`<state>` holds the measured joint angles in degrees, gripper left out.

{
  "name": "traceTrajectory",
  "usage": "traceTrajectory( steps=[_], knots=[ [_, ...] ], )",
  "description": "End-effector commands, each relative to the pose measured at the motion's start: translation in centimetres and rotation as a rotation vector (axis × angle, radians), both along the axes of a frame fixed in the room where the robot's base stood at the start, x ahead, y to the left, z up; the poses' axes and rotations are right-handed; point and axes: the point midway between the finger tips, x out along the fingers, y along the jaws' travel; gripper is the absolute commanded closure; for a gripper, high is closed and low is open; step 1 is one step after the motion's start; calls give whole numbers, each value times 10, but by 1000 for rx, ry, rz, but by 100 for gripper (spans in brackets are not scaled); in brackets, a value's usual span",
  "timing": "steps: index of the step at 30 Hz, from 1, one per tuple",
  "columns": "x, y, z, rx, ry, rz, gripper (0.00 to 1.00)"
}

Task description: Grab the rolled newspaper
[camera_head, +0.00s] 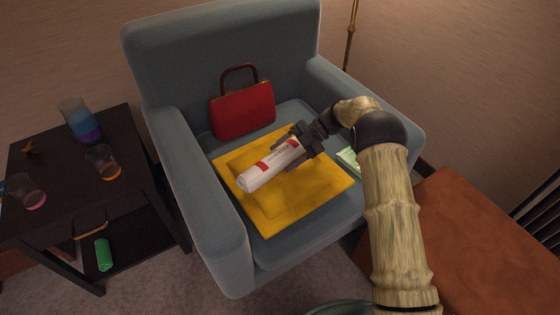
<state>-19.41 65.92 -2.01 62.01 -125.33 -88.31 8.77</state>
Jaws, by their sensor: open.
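The rolled newspaper (262,172) is a white roll with red bands. The fingers hide part of that end. I cannot tell whether either finger touches the paper.
A red handbag (243,110) stands on the seat behind the cushion. A pale green item (348,160) lies right of the cushion, partly behind my arm. A dark side table (60,165) with several glasses stands left. A brown surface (465,235) is at right.

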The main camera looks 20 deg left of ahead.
Motion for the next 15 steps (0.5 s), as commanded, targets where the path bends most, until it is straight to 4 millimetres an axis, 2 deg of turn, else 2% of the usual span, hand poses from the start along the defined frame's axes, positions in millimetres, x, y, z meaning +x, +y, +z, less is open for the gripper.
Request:
traceTrajectory(
  steps=[9, 15],
  knots=[
    [-2, 1, -5, -3, 3, 2, 36],
    [-1, 1, -5, -3, 2, 1, 73]
  ],
)
